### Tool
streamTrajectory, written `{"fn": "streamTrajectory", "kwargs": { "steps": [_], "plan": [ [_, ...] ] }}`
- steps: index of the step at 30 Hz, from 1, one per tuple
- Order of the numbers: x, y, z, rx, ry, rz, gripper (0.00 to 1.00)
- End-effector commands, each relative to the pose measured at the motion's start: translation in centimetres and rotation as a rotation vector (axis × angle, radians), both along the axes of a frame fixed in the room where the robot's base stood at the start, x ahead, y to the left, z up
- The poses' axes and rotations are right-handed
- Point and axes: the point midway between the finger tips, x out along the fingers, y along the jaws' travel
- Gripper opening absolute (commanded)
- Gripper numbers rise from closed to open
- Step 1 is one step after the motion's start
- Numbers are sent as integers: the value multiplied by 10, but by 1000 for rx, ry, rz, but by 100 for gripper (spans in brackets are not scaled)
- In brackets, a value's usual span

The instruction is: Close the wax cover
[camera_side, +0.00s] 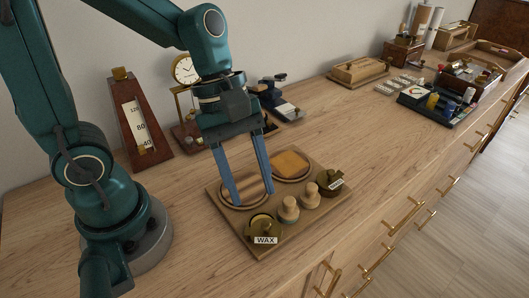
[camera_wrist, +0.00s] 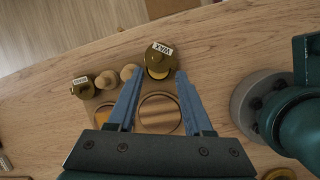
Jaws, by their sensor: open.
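The brass wax pot (camera_side: 264,232), with a white WAX label, stands at the near corner of a wooden tray (camera_side: 309,222). It also shows in the wrist view (camera_wrist: 160,60), where yellow wax is visible inside beside its brass cover, so the pot looks uncovered at least in part. My gripper (camera_side: 251,196) is open and empty, pointing down above the left round dish (camera_side: 229,200) of the tray. It is behind the wax pot in the side view, apart from it. In the wrist view the gripper (camera_wrist: 157,75) has its fingers spread on either side of the dish.
Two wooden knobbed stamps (camera_side: 289,210) and a second labelled brass pot (camera_side: 333,183) stand beside the wax pot. Another round dish (camera_side: 291,165) lies behind. A clock (camera_side: 186,70) and a metronome-like scale (camera_side: 137,120) stand near the wall. The tabletop right of the tray is clear.

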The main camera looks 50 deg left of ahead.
Motion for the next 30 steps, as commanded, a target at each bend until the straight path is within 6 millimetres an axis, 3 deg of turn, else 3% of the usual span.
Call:
{"fn": "streamTrajectory", "kwargs": {
  "steps": [12, 21, 24, 30],
  "plan": [
    [3, 0, 3, 141, -348, -1395, 51],
    [11, -14, 4, 171, -466, -2409, 51],
    [11, -25, 4, 177, -465, -2575, 51],
    [5, -34, -6, 159, -463, -2614, 51]
  ]
}}
